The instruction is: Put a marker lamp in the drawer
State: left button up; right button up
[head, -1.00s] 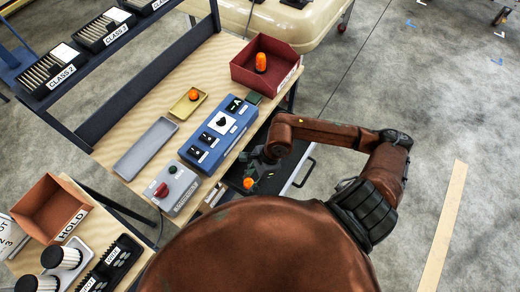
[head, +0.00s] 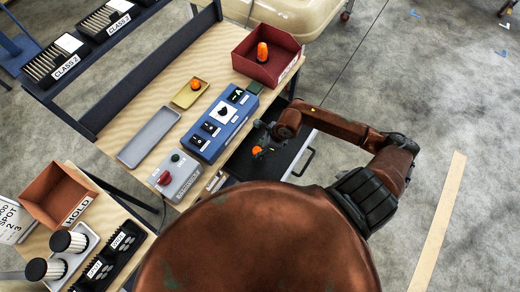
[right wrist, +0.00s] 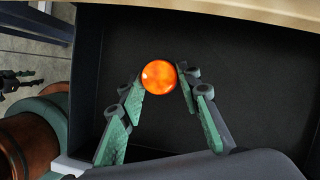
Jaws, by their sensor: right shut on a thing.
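An orange marker lamp (head: 257,150) is held at the tips of my right gripper (head: 263,146), over the black inside of the open drawer (head: 287,158). In the right wrist view the lamp (right wrist: 159,77) sits between the two green-padded fingers of the gripper (right wrist: 161,84), with the drawer floor (right wrist: 240,85) behind it. I cannot tell whether the lamp touches the floor. My left gripper is not in view.
The drawer juts out right of the wooden bench (head: 118,130). A blue switch box (head: 240,100) and a grey box with a red button (head: 180,172) stand along the bench edge. The drawer floor around the lamp looks bare.

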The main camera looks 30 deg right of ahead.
aim_at(260, 150)
jog(key=f, duration=0.1)
jog(key=w+d+f, duration=0.2)
jog(key=shift+w+f, duration=0.15)
jog(key=shift+f, duration=1.7)
jog(key=o, duration=1.2)
jog(key=shift+c, duration=0.2)
jog(key=v, duration=1.2)
